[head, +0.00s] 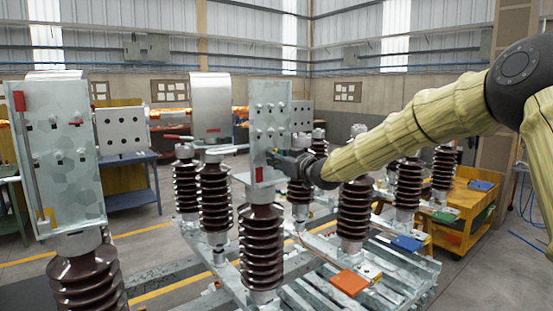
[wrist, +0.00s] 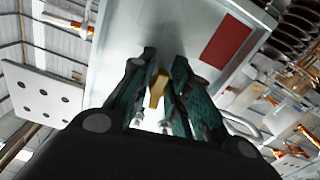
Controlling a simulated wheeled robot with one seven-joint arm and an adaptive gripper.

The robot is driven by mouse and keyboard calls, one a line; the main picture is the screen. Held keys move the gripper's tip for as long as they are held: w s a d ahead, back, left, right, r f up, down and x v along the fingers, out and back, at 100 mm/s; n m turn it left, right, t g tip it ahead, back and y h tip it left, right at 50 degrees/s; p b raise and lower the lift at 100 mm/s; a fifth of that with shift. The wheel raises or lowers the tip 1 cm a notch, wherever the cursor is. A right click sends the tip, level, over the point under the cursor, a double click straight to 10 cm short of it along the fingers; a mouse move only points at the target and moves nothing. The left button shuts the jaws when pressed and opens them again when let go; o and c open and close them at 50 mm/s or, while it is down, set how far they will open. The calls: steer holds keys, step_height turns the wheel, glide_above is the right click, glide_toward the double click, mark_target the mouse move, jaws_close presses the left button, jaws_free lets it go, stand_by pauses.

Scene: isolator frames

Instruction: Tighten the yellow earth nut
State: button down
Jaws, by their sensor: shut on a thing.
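The yellow earth nut (wrist: 157,92) shows in the wrist view between the two fingers of my gripper (wrist: 158,95). The fingers are closed on its sides. Just beyond it is a grey metal plate (wrist: 125,45) with a red patch (wrist: 222,42). In the head view my gripper (head: 282,162) reaches in from the right to the lower right side of the upright galvanized plate (head: 268,105), which stands on a brown ribbed insulator (head: 261,240). The nut is hidden in the head view. I cannot tell how far it is threaded.
Another galvanized plate (head: 60,150) stands on an insulator at the left. More brown insulators (head: 355,210) stand around my forearm. A yellow cart (head: 465,215) is at the right.

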steer(key=shift+f, duration=0.1)
steer(key=c, duration=1.5)
jaws_free()
steer(key=v, duration=1.2)
steer(key=shift+d, duration=0.15)
